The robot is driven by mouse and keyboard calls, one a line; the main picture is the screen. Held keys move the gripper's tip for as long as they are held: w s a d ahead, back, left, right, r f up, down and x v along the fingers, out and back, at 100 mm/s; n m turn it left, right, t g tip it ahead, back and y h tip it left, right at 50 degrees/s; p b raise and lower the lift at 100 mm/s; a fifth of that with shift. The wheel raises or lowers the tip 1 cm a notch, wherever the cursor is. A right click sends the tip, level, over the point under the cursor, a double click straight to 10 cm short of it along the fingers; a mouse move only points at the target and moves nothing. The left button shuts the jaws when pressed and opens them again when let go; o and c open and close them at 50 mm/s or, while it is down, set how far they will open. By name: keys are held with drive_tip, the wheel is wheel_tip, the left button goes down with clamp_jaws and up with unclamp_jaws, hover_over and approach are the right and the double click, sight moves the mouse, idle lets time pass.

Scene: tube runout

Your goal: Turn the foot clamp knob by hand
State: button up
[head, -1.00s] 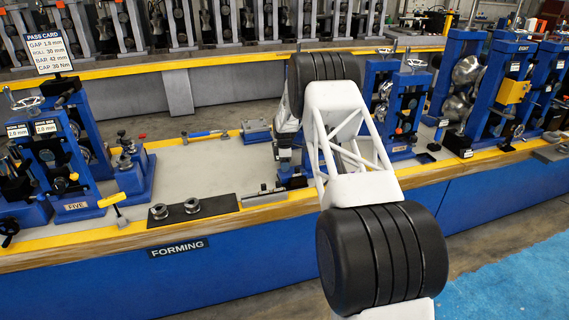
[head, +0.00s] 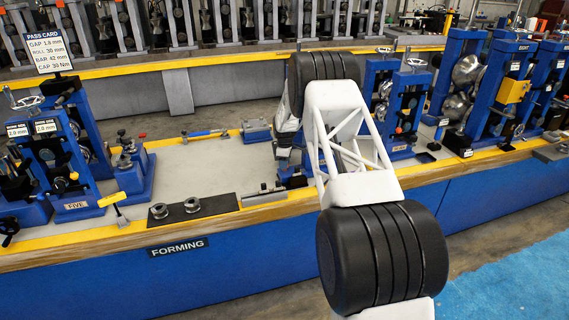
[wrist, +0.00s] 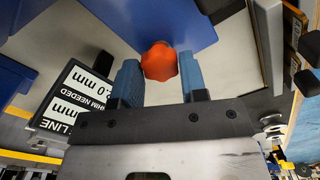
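In the wrist view an orange-red lobed knob (wrist: 159,62) sits between the two blue fingers of my gripper (wrist: 160,78). The knob lies in front of a blue housing (wrist: 158,18). In the head view my arm reaches over the bench, and the knob and fingertips cannot be made out behind it.
A label plate reading in mm (wrist: 75,97) is close left of the fingers. In the head view, blue roll stands (head: 405,110) rise right of my arm. A black mat (head: 215,207) with two rings and a yellow-handled tool (head: 112,199) lie left. The grey bench between is mostly clear.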

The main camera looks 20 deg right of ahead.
drive_tip(key=o, duration=0.3)
drive_tip(key=shift+o, duration=0.2)
drive_tip(key=shift+r, duration=0.1)
drive_tip(key=shift+r, duration=2.9)
drive_tip(key=shift+r, duration=0.15)
wheel_tip(320, 180, up, 8)
drive_tip(key=shift+f, duration=0.2)
drive_tip(key=shift+r, duration=0.1)
